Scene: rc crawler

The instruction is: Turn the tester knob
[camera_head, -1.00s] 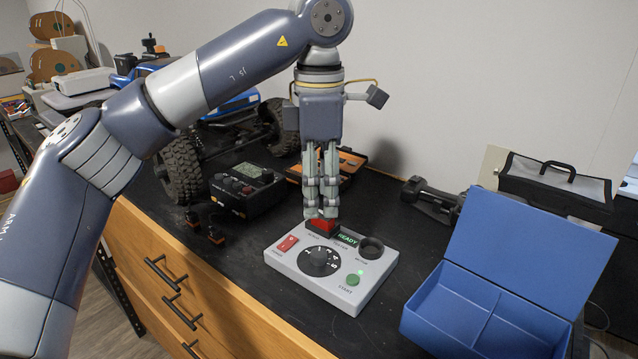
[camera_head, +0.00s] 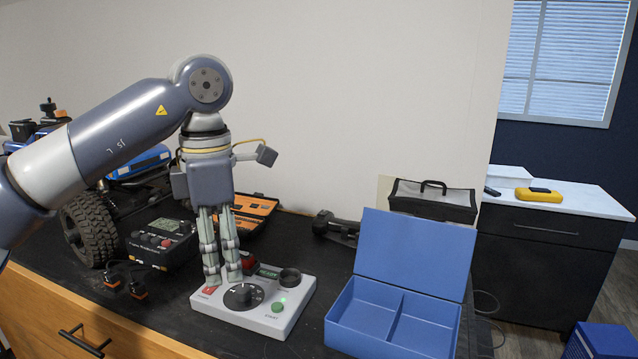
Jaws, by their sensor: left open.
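The tester (camera_head: 273,317) is a light grey box on the black bench top, with a red switch, a small screen, a dark round socket and a green start button. Its black tester knob (camera_head: 243,296) sits at the front middle of the top face. My left gripper (camera_head: 223,279) points straight down just behind the knob, its fingers a little apart and empty. The fingertips hide part of the tester's back left, and I cannot tell whether they touch it. A red part (camera_head: 248,261) stands at the tester's back edge, beside the fingers. My right gripper is not in view.
An open blue two-compartment box (camera_head: 345,316) stands right of the tester. A black charger (camera_head: 160,245) and the crawler's wheel (camera_head: 88,230) are at left. An orange tool case (camera_head: 262,207) lies behind the gripper, and a black bag (camera_head: 432,203) stands at the back right.

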